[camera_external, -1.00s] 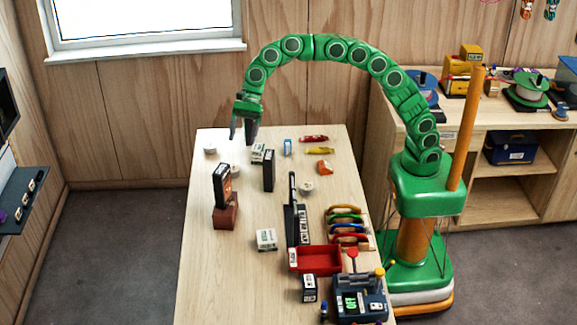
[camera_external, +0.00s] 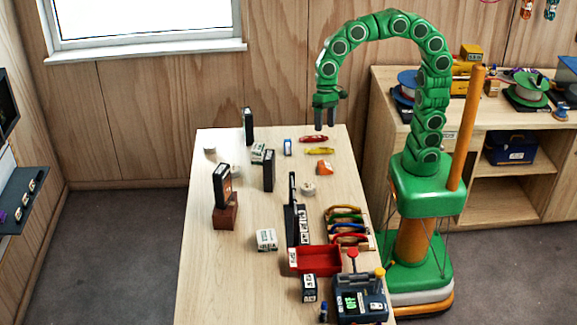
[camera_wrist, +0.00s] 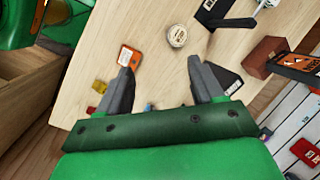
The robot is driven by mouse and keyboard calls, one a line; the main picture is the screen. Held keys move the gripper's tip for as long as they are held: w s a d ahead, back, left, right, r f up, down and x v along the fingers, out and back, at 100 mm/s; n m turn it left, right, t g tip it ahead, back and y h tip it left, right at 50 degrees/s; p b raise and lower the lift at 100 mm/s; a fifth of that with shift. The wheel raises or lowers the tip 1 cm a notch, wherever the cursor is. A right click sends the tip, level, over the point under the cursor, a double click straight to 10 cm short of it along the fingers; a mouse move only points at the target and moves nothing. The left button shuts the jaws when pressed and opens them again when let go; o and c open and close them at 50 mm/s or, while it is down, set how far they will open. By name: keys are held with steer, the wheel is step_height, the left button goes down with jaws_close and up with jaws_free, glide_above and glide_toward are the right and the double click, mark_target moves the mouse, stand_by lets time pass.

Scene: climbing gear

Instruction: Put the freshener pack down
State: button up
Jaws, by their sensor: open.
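A tall dark pack (camera_external: 248,126), which I take to be the freshener pack, stands upright near the table's far edge. Its label is too small to read. A similar dark pack (camera_external: 269,171) stands nearer, and another (camera_external: 222,186) stands on a brown block (camera_external: 226,212). My gripper (camera_external: 325,126) hangs above the far right part of the table, well to the right of the far pack and apart from it. In the wrist view my gripper (camera_wrist: 161,66) has its fingers spread, with nothing between them but the table below.
On the table (camera_external: 205,285) are an orange item (camera_external: 325,168), a white round tin (camera_external: 308,188), a red tray (camera_external: 315,260), a rack of coloured carabiners (camera_external: 347,228) and a dark device (camera_external: 358,300). The front left of the table is clear.

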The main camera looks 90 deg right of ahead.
steer(key=s+d+f+n+h, duration=0.1)
steer(key=s+d+f+n, duration=0.1)
steer(key=s, duration=0.7)
steer(key=s+d+f+n+g+h, duration=0.1)
steer(key=s+d+f+n, duration=0.2)
steer(key=s, duration=0.5)
steer(key=s+d+f+n+g+h, duration=0.1)
steer(key=s+d+f+n, duration=0.2)
steer(key=s+d, duration=0.3)
steer(key=s+n, duration=0.1)
steer(key=s, duration=0.2)
steer(key=shift+s+d+f+h, duration=0.15)
steer(key=shift+s+d+h, duration=0.15)
steer(key=shift+s, duration=0.05)
steer(key=shift+o, duration=0.4)
